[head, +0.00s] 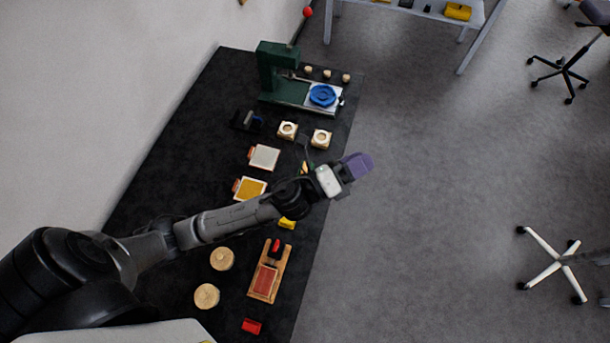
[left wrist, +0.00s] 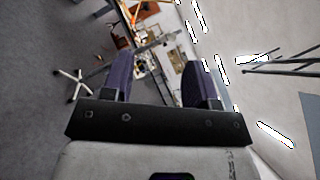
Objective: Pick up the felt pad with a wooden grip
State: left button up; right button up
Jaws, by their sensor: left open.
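I cannot tell for sure which object is the felt pad with a wooden grip. A small red-and-black piece (head: 275,248) sits on a wooden tray (head: 285,270) that also holds a reddish flat pad (head: 264,281). A separate small red block (head: 251,326) lies near the front. My left gripper (head: 360,165) has purple fingers and reaches past the bench's right edge, apart from all these objects. The left wrist view shows its two fingers (left wrist: 160,78) spread, with nothing between them. My right gripper is out of view.
The black bench (head: 190,130) holds a green press (head: 277,72) with a blue disc, white (head: 264,157) and yellow (head: 249,190) square pieces, and round wooden discs (head: 222,258). A wall (head: 90,90) borders its left. Grey floor (head: 430,240) lies open to the right.

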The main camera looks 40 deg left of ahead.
pick_arm(q)
jog(key=d+f+m+g+h+b, duration=0.4)
jog(key=m+g+h, duration=0.35)
jog(key=m, duration=0.85)
jog(key=m+g+y+b, duration=0.8)
jog(key=m+g+y, duration=0.6)
jog(key=m, duration=0.8)
send_over(305, 167)
notch_tip(305, 167, down, 27)
jog(key=shift+r+t+y, duration=0.15)
jog(key=shift+t+y, duration=0.8)
jog(key=shift+t, duration=0.3)
jog(key=shift+f+p, duration=0.4)
jog(key=shift+f, duration=2.65)
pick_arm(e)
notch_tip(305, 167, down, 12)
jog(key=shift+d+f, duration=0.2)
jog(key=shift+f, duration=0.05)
